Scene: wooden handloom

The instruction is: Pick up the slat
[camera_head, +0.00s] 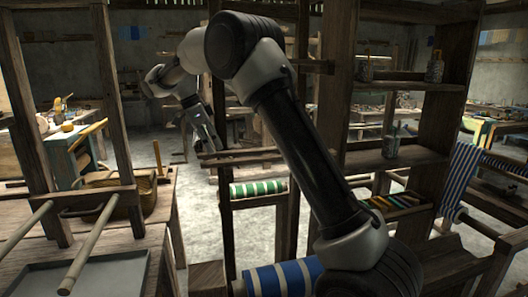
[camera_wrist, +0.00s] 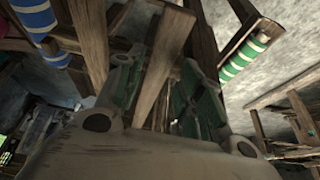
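Narrow wooden slats or rails (camera_head: 245,155) lie across the loom frame at the middle of the head view, above a green-and-white striped roll. I cannot tell which one is the slat. My gripper (camera_head: 210,142) is just above and beside their left end, pointing down. In the wrist view my gripper (camera_wrist: 158,82) has its two green-padded fingers spread apart. A long wooden piece (camera_wrist: 165,55) shows between and beyond them, possibly the slat. I cannot tell whether either finger touches it.
The green-and-white roll (camera_head: 258,188) sits below the rails, and a blue-and-white striped roll (camera_head: 285,277) is lower in front. A wooden shelf unit (camera_head: 440,110) stands at right. A workbench (camera_head: 155,210) with a basket (camera_head: 130,190) stands at left.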

